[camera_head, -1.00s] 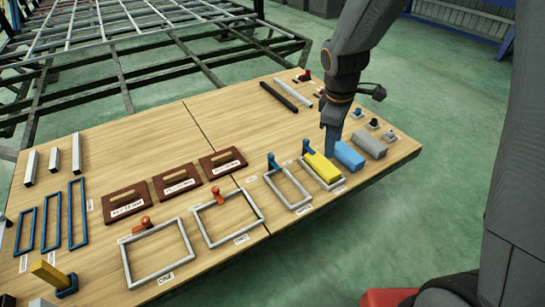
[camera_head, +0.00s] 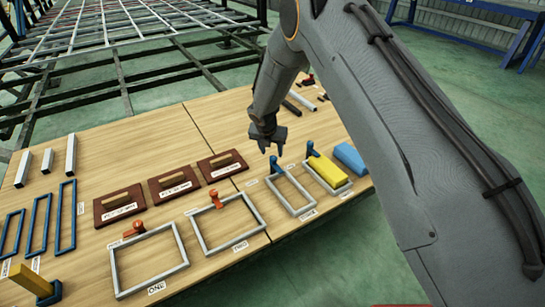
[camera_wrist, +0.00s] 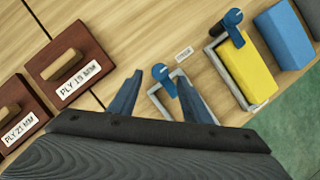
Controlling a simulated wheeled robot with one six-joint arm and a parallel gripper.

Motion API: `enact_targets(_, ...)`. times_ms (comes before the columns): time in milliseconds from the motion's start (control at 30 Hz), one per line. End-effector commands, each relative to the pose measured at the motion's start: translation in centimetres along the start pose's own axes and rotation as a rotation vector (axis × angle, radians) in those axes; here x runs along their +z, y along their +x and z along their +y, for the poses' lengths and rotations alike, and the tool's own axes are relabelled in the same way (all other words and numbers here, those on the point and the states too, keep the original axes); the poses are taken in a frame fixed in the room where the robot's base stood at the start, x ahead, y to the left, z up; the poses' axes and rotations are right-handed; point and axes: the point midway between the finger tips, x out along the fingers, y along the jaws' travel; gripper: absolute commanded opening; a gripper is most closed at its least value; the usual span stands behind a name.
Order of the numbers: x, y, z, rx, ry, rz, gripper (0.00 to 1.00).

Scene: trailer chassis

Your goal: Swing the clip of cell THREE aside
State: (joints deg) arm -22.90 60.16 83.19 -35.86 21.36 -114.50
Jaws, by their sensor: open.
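Cell THREE (camera_head: 309,207) is an empty pale rectangular frame with a label at its near end, third in the row of frames. Its blue clip (camera_head: 275,166) stands at the frame's far left corner. In the wrist view this clip (camera_wrist: 161,73) shows between the two finger tips. My gripper (camera_head: 270,149) is open and empty, above and just beyond the clip. Its dark blue fingers also show in the wrist view (camera_wrist: 157,82). I cannot tell whether a finger touches the clip. My gripper hides part of the frame in the wrist view.
The neighbouring frame on the right holds a yellow block (camera_head: 326,169) and has its own blue clip (camera_head: 311,149). A blue block (camera_head: 350,158) lies beyond it. Cell TWO (camera_head: 205,231) has an orange clip (camera_head: 216,199). Brown plywood blocks (camera_head: 222,165) lie to the left.

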Motion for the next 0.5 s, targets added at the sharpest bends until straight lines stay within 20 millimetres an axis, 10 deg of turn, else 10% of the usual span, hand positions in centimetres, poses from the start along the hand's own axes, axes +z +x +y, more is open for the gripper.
enact_targets(500,0.1,4.6,0.0,0.0,0.004,-0.001,0.44)
